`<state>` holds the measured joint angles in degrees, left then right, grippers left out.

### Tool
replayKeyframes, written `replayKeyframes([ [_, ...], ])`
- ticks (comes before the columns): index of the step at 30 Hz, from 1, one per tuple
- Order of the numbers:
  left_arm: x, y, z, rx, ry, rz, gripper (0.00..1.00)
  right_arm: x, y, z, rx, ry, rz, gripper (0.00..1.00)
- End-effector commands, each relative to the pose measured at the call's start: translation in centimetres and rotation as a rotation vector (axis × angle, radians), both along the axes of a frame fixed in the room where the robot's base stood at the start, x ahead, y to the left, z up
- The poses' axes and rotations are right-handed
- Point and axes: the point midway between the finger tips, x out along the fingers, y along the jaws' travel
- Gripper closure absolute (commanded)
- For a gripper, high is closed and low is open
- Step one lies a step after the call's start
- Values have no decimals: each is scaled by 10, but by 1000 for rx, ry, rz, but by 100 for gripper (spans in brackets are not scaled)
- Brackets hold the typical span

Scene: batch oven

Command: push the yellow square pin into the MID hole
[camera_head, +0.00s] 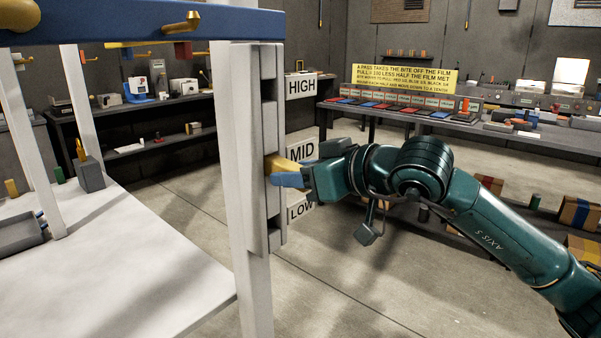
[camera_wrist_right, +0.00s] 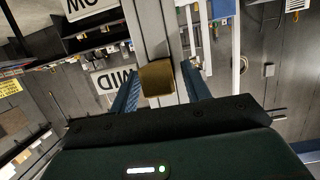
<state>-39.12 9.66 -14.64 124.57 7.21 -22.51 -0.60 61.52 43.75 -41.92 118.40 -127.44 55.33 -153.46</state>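The yellow square pin (camera_head: 281,163) sticks out of the slotted upright (camera_head: 256,190) at the level of the MID label (camera_head: 302,150). Its outer end also shows in the right wrist view (camera_wrist_right: 157,78); how deep it sits is hidden. My right gripper (camera_head: 297,168) is level with the pin, its blue fingers on either side of it. In the right wrist view, the fingers (camera_wrist_right: 158,84) stand apart with a gap on both sides of the pin, so the gripper looks open. My left gripper is not in view.
HIGH (camera_head: 301,87) and LOW (camera_head: 301,208) labels stand above and below MID. A white table (camera_head: 120,270) fills the left, under a blue beam (camera_head: 130,24). A bench (camera_head: 350,107) with a yellow sign (camera_head: 404,78) stands behind my right arm. The floor between is clear.

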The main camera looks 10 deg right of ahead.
Motion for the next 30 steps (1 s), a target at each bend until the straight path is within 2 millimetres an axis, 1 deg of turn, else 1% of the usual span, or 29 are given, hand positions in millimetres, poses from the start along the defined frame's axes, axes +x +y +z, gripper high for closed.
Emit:
replayKeyframes([
  [12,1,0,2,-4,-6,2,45,0,0,-1,-1,3,0,48],
  [13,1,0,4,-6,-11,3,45,0,0,-1,-1,3,0,48],
  [14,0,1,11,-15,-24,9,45,0,0,-1,0,2,0,48],
  [15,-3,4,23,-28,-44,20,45,0,0,-1,0,2,0,48],
  [16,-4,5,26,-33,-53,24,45,-3,-4,0,-2,0,-2,48],
  [17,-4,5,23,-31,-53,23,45,-8,-9,2,-3,-2,-4,48],
  [24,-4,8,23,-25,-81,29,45,-54,-44,18,-3,-1,-5,48],
  [30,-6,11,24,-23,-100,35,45,-84,-67,29,-3,0,-5,48],
])
